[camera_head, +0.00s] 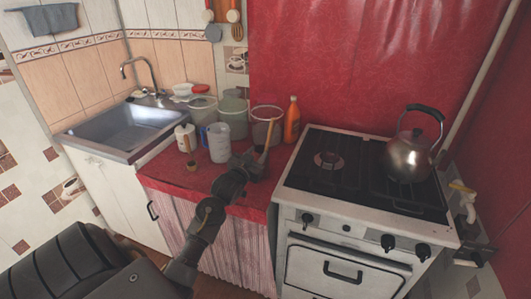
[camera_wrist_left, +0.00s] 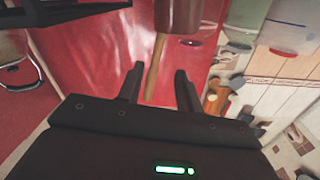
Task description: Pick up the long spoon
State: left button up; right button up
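The long spoon, with a pale wooden handle (camera_head: 267,135), stands tilted at a tub (camera_head: 262,113) near the stove's left side. In the left wrist view its handle (camera_wrist_left: 154,68) runs between my fingers. Its far end is hidden by the tub. My left gripper (camera_head: 256,160) is over the red counter just in front of the tub. In the left wrist view the left gripper (camera_wrist_left: 160,88) is open, with its fingers apart on either side of the handle and gaps visible. My right gripper is not in view.
An orange bottle (camera_head: 292,120) stands right of the tub. The stove (camera_head: 345,205) with a metal kettle (camera_head: 408,155) is on the right. The sink (camera_head: 125,128) is at far left.

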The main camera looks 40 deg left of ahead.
aim_at(267, 144)
pick_arm(q)
jog(key=x, duration=0.3)
jog(key=shift+d+f, duration=0.1)
jog(key=shift+d, duration=0.05)
jog(key=shift+w, duration=0.35)
jog(key=shift+w+a+p, duration=0.2)
jog(key=shift+w+p, duration=0.1)
jog(key=shift+w, duration=0.05)
jog(key=x, duration=0.4)
jog(key=shift+w+p, duration=0.2)
jog(key=shift+p, duration=0.2)
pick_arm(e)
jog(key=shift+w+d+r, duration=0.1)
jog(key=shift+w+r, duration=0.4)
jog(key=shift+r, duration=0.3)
pick_arm(q)
grip_shut()
